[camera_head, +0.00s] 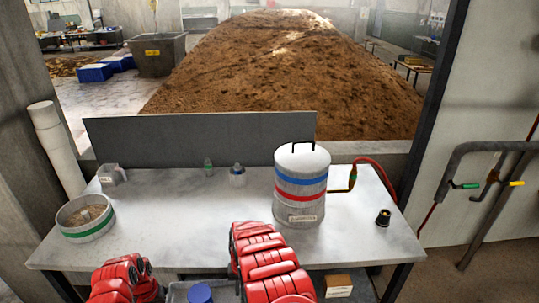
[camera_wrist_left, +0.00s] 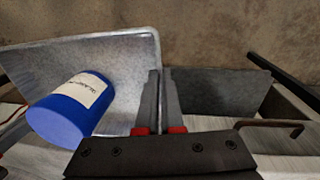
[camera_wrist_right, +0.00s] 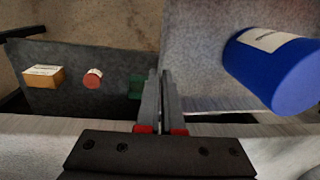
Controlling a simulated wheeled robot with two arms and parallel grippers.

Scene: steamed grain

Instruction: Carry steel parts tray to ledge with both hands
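The steel parts tray (camera_head: 178,292) shows in part at the bottom of the head view, in front of the table, with a blue cylinder (camera_head: 200,293) in it. In the left wrist view the tray wall (camera_wrist_left: 120,50) ends between the fingers of my left gripper (camera_wrist_left: 162,100), which look closed on its rim. In the right wrist view the tray wall (camera_wrist_right: 185,60) ends between the fingers of my right gripper (camera_wrist_right: 160,100), also closed on the rim. The blue labelled cylinder lies toward the tray's inner side in both wrist views. I cannot tell which surface is the ledge.
The pale table (camera_head: 190,243) holds a striped steel canister (camera_head: 300,210), a grain bowl (camera_head: 87,235), small bottles (camera_head: 237,180) and a black cup (camera_head: 383,218). A cardboard box (camera_head: 338,284) sits below the table's right side. The table's front middle is clear.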

